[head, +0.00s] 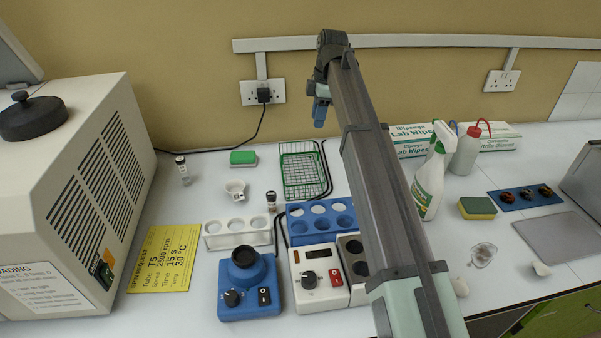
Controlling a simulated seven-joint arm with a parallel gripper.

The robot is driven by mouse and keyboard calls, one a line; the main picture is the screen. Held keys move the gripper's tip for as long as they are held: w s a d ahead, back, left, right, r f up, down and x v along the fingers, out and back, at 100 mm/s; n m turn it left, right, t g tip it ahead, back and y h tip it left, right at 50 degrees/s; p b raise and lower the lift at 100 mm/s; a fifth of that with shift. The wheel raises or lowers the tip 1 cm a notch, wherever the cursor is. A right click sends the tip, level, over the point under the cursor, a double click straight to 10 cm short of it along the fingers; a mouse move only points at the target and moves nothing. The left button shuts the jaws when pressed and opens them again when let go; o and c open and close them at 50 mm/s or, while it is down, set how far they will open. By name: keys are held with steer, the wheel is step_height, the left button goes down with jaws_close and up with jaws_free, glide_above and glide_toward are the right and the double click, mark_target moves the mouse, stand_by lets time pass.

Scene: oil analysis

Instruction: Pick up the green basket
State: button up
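The green basket (303,172) is a wire basket with a green frame, standing on the white bench in the middle, behind the blue tube rack. My gripper (320,116) hangs from the far end of my arm, above and slightly behind the basket as seen in the picture. It looks apart from the basket, and no object shows in it. The fingers are small and seen nearly edge-on, so I cannot tell whether they are open or shut. My arm passes just right of the basket.
A blue rack (320,218) stands in front of the basket, with a white rack (238,233) to its left. A green-and-white block (243,158) and a small vial (271,201) lie left of the basket. A black cable (327,168) runs along its right side. A spray bottle (429,184) stands farther right.

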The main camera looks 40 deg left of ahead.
steer(key=s+a, duration=0.2)
steer(key=s, duration=0.1)
glide_above(300, 175)
steer(key=shift+f, duration=7.05)
steer(key=shift+c, duration=0.5)
jaws_close()
